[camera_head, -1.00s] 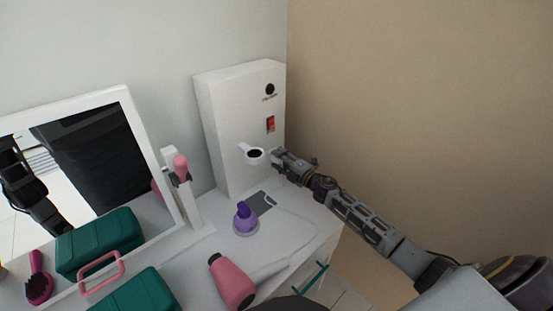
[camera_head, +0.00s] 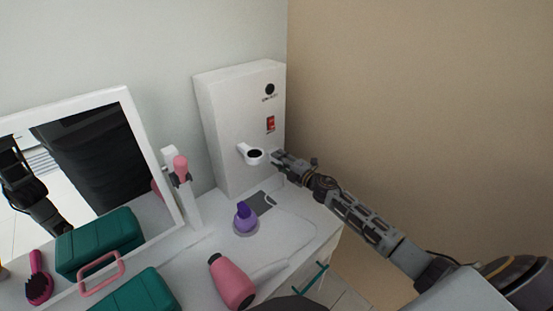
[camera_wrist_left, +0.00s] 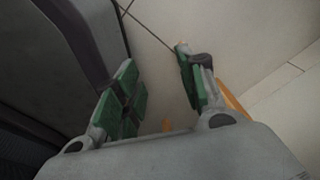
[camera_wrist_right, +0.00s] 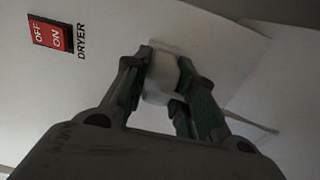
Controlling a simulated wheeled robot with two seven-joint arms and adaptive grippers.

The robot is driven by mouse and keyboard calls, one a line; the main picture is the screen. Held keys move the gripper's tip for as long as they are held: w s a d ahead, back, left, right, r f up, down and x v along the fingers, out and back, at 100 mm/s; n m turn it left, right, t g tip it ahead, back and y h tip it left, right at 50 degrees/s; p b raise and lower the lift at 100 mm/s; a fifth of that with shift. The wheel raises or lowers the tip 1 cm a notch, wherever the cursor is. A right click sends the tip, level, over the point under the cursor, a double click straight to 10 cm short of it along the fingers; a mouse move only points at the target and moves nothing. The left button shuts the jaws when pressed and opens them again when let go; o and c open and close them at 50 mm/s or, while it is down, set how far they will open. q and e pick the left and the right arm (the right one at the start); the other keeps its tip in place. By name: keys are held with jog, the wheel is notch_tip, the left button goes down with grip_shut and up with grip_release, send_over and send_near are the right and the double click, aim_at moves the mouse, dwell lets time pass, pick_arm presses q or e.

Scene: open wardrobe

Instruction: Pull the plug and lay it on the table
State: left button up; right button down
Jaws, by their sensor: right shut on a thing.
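My right gripper (camera_head: 277,160) is at the front of the white box (camera_head: 228,125), below its red switch and beside the ring holder. In the right wrist view its fingers (camera_wrist_right: 165,85) are shut on a pale plug (camera_wrist_right: 160,78) at the box face. I cannot tell whether the plug is still seated in the box. The white table (camera_head: 205,255) lies below. My left gripper (camera_wrist_left: 160,90) is open and empty over the tiled floor in the left wrist view. It is not directly visible in the head view.
A pink hair dryer (camera_head: 232,282), a purple bottle (camera_head: 246,218) and a grey pad (camera_head: 262,202) are on the table. The white ring holder (camera_head: 252,154) juts from the box. The brown wall (camera_head: 420,120) is at right.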

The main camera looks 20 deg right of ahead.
jog(key=shift+s+d, duration=0.1)
jog(key=shift+s, duration=0.2)
dwell(0.5)
jog(key=shift+s+d, duration=0.2)
jog(key=shift+s, duration=0.4)
dwell(1.2)
jog(key=shift+s+d, duration=0.1)
jog(key=shift+s, duration=0.15)
dwell(0.6)
jog(key=shift+s+d+p, duration=0.1)
jog(key=shift+s+p, duration=0.15)
jog(key=shift+p, duration=0.05)
jog(key=shift+v, duration=1.7)
jog(key=shift+r+p, duration=0.1)
jog(key=shift+p, duration=0.2)
